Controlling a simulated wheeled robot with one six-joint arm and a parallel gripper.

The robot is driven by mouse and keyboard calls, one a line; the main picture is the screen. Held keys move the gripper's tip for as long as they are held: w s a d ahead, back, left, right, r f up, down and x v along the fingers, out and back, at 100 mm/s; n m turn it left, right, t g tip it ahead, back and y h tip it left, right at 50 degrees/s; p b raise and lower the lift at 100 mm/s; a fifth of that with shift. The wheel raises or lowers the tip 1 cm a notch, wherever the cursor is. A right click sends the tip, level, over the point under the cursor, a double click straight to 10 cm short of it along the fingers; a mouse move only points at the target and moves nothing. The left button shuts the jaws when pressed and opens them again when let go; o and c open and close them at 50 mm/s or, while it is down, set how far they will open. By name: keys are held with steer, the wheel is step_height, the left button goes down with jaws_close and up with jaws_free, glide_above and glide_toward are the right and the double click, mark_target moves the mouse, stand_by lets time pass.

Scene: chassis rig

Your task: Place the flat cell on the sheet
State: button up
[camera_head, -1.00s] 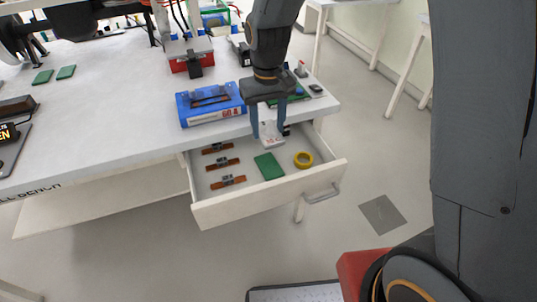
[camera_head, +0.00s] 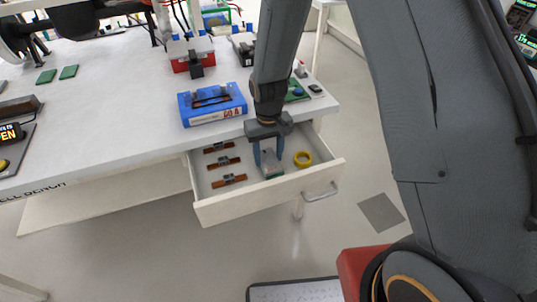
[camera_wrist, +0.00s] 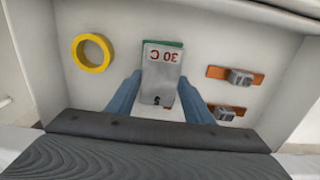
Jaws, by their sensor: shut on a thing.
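The flat cell (camera_wrist: 163,70) is a silver-grey block marked "30 C". My gripper (camera_head: 268,160) is shut on it inside the open drawer, with one blue finger on each side.
The drawer (camera_head: 265,203) also holds a yellow ring (camera_head: 302,159) on one side and several brown pieces with metal clips (camera_head: 228,180) on the other. The bench edge lies close behind my gripper. A blue case (camera_head: 212,104) stands on the bench (camera_head: 120,110).

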mark_target(269, 160)
steer(key=shift+f, duration=0.15)
steer(key=o, duration=1.3)
step_height(269, 160, up, 12)
steer(key=b, duration=0.2)
steer(key=s+d+r+m, duration=0.1)
steer(key=s+d, duration=0.4)
steer(key=s+d+r+m, duration=0.1)
steer(key=s+d, duration=0.4)
steer(key=s+d+r+m, duration=0.1)
steer(key=s+d, duration=0.4)
steer(key=shift+s+r, duration=0.1)
steer(key=shift+r, duration=0.25)
